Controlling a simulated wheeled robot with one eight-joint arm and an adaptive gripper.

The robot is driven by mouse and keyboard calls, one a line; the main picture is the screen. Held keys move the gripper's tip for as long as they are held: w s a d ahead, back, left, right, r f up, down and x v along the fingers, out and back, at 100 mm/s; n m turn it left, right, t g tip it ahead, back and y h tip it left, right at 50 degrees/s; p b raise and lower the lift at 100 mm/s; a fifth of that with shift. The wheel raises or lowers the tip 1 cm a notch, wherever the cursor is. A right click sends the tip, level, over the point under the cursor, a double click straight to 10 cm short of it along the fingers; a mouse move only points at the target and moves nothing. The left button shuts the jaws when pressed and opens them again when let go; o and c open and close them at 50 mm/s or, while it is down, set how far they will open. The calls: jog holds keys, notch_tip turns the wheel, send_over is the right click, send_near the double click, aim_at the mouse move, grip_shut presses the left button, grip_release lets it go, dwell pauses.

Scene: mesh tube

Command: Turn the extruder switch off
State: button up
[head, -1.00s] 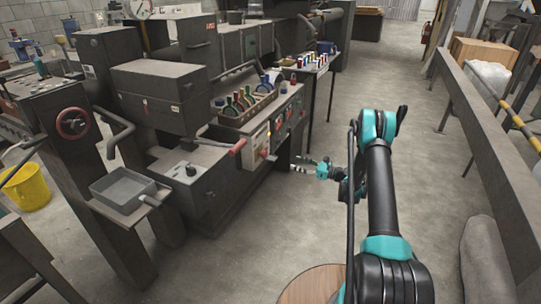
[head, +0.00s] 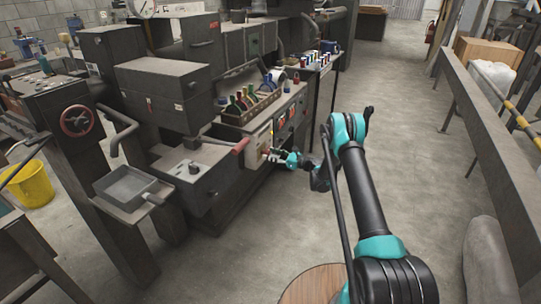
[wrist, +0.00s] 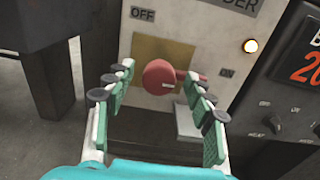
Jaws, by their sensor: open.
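The extruder switch (wrist: 159,74) is a red round knob with a short red handle pointing right, toward the ON label (wrist: 226,72). It sits on a brass-coloured plate (wrist: 150,48) on a cream panel, with the OFF label (wrist: 143,14) at upper left. My gripper (wrist: 158,75) is open, its green-padded fingers on either side of the knob. The right fingers overlap the handle's end in the wrist view; I cannot tell whether they touch it. In the head view my gripper (head: 279,157) is close in front of the cream panel (head: 252,153).
A dark control box with red digits (wrist: 305,72) stands further right. A red-gripped lever (head: 241,146) juts out left of the panel. Open floor (head: 400,130) lies to the right.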

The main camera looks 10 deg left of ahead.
jog(key=shift+w+a, duration=0.1)
jog(key=shift+a, duration=0.15)
jog(key=c, duration=1.2)
jog(key=shift+o, duration=0.2)
